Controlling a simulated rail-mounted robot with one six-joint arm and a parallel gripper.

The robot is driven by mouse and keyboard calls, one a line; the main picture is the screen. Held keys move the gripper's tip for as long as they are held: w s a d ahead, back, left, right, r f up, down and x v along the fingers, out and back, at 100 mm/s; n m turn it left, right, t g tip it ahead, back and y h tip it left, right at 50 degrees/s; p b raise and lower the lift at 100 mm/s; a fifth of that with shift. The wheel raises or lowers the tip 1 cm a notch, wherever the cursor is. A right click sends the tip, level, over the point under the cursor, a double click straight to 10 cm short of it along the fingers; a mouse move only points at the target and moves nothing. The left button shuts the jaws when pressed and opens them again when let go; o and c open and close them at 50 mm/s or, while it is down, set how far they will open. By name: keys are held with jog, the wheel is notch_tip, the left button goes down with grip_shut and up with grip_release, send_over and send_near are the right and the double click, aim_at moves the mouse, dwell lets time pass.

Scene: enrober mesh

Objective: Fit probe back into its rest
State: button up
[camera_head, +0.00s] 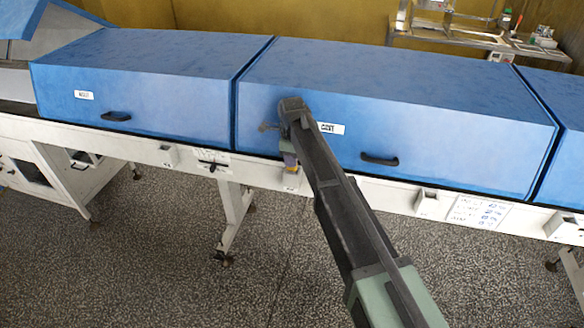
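My arm reaches up from the lower right to the front of the machine, and my gripper (290,160) points down at its far end, just in front of the white rail (385,190). The gripper is small and partly hidden by my own wrist, so I cannot tell whether its fingers are open or shut. A small pale block (292,180) shows on the rail directly below it. I cannot make out whether it is the rest, or whether they touch. I cannot identify the probe for sure. A thin dark object (212,166) lies across a white label on the rail, left of my gripper.
Blue hoods (130,75) with black handles (379,160) rise behind the rail. Small white boxes (427,203) stick out from the rail, and a handwritten sheet (478,212) hangs at right. A bench (470,45) stands behind. The speckled floor in front is clear.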

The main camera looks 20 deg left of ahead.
grip_shut()
jog(key=shift+r, duration=0.1)
notch_tip(320, 180, up, 20)
jog(key=p, duration=2)
